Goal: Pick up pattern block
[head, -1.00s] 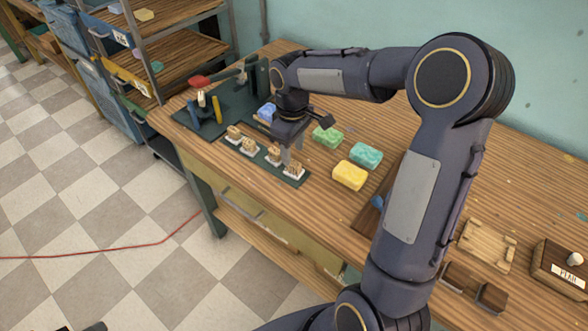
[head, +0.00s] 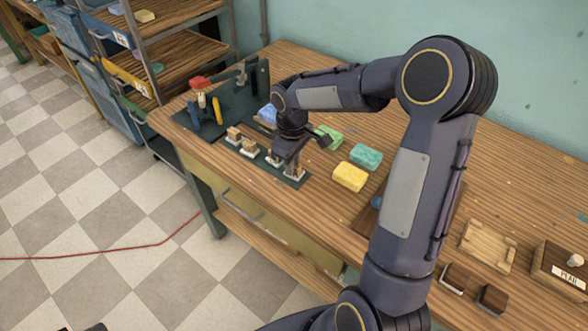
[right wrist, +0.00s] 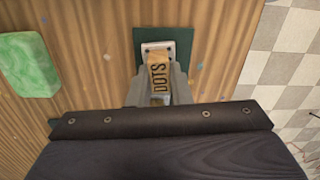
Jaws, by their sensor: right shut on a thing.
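My right gripper (head: 287,165) reaches down over the right part of a dark green strip (head: 262,161) on the bench. Two other wooden blocks, one farther left (head: 234,132) and one nearer (head: 249,146), stand on the strip. The gripper partly hides the right-hand blocks in the head view. My left gripper is not in view.
Green (head: 330,137), teal (head: 366,156) and yellow (head: 350,177) soap bars lie right of the strip. A dark green tool board (head: 190,121) stands at the bench's left end. A wooden tray (head: 487,246) and a box (head: 562,270) sit at the right.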

